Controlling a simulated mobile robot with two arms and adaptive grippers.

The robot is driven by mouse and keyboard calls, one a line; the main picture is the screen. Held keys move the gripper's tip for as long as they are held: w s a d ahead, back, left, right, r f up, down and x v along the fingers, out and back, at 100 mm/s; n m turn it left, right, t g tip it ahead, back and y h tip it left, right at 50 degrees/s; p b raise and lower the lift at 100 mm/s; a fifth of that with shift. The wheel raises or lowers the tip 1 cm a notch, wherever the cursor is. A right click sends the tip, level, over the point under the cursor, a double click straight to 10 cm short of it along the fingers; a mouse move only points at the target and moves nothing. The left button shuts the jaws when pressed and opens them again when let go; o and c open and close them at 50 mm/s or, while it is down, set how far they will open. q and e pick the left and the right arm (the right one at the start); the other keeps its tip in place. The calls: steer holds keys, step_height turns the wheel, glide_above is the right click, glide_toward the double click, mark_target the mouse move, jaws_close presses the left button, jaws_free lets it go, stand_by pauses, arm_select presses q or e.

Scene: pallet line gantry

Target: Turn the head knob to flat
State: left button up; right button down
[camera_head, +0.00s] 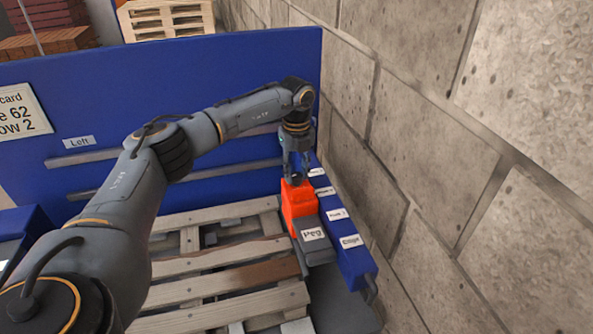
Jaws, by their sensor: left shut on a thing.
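An orange-red head (300,206) sits at the right end of the pallet, above a grey block (313,234) labelled "Peg". My left gripper (296,178) reaches in from the left and points down onto the top of the orange head. Its fingers are shut on a small dark part there, which seems to be the head knob; the fingers hide most of it. I cannot read which way the knob is turned. My right gripper is not in view.
A wooden pallet (226,250) with gaps between its boards lies below my left arm. A blue panel (200,75) stands behind, with a "Left" label. A blue rail (357,262) with several white labels runs beside the head, close to the block wall (430,130).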

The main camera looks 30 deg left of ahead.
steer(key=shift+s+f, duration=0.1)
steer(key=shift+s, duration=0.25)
arm_select(q)
steer(key=shift+m, duration=0.3)
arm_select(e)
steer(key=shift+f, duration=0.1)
arm_select(q)
steer(key=m+b, duration=0.2)
steer(key=m, duration=0.1)
steer(key=shift+m, duration=0.4)
steer(key=m+b, duration=0.1)
steer(key=m, duration=0.5)
steer(key=shift+b, duration=0.3)
steer(key=m+b, duration=0.1)
steer(key=m, duration=0.4)
steer(key=shift+m, duration=0.3)
steer(key=m, duration=0.5)
steer(key=shift+r+m, duration=0.1)
steer(key=shift+m, duration=0.2)
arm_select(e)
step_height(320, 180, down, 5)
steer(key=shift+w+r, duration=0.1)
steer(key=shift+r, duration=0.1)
arm_select(q)
steer(key=o, duration=1.1)
steer(key=shift+o, duration=0.2)
steer(key=shift+d, duration=0.1)
